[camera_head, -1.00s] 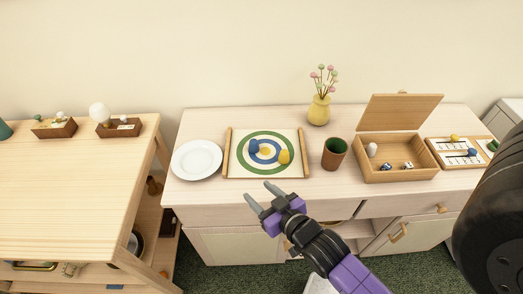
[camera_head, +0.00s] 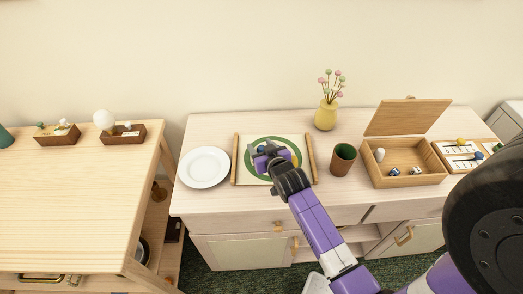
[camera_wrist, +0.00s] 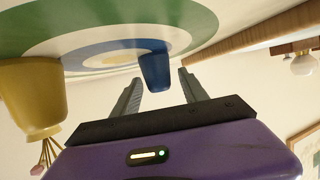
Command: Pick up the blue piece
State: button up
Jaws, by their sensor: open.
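The blue piece (camera_wrist: 155,73) stands on the round target board in the wrist view, at the blue ring. It shows between the two fingertips of my gripper (camera_wrist: 160,78), with gaps at the sides, the left one very small. My gripper is open and I cannot tell whether a finger touches the piece. In the head view my gripper (camera_head: 263,157) is over the middle of the target board (camera_head: 246,175) and partly hides the blue piece (camera_head: 262,149).
A white plate (camera_head: 204,167) lies left of the board. A green-brown cup (camera_head: 343,159) and a yellow vase (camera_head: 326,116) stand to its right. Farther right are an open wooden box (camera_head: 407,181) and a game board with another blue piece (camera_head: 479,155).

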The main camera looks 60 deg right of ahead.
jog(key=shift+x, duration=1.05)
grip_shut()
notch_tip(320, 180, up, 20)
jog(key=shift+b, duration=0.3)
